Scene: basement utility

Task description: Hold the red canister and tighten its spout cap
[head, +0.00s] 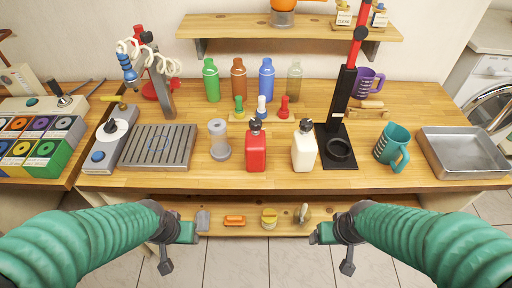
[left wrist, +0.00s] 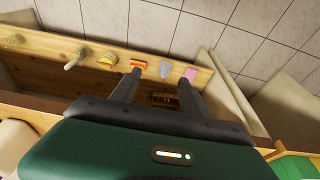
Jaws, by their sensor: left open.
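The red canister (head: 256,152) stands upright on the wooden workbench, near the middle of the front edge. It has a dark cap (head: 255,124) on top; how tight it sits cannot be told. A similar cream canister (head: 304,152) with a black cap stands just right of it. My left gripper (head: 194,232) is below and left of the red canister, in front of the bench. Its two fingers are apart and empty in the left wrist view (left wrist: 158,90). My right gripper (head: 315,236) is below and right of the canister, apart from it; its finger gap is unclear.
A black stand (head: 337,145), teal mug (head: 393,146) and metal tray (head: 462,153) are to the right. A lower shelf (head: 250,228) holds brushes.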

